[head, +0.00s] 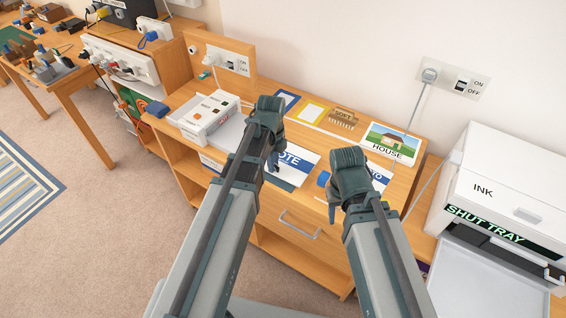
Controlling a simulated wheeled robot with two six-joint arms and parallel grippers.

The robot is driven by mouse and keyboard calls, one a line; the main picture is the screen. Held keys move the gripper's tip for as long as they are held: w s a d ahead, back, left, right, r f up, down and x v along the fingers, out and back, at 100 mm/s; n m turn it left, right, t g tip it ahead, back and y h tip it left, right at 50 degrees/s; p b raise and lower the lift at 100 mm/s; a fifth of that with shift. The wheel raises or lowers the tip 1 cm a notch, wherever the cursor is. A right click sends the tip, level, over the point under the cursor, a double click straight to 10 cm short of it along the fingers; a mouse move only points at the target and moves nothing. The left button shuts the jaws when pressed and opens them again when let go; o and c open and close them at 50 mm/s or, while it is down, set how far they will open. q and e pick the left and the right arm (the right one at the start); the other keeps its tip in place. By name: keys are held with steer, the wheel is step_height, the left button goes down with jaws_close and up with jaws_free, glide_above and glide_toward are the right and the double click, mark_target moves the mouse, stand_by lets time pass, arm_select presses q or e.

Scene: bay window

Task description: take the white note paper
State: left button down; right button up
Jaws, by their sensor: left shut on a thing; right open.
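My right gripper (333,208) is open and empty at the cabinet's front edge, to the right of the note paper.
A blue-banded paper ending in "TO" (381,178) lies behind my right gripper, with a blue round thing (323,179) beside it. A HOUSE picture (391,143), yellow card (311,112) and white box (209,115) lie around. A white printer (500,185) stands right.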

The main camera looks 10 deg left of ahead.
arm_select(q)
steer(key=shift+r+p, duration=1.65)
steer(key=shift+r, duration=0.1)
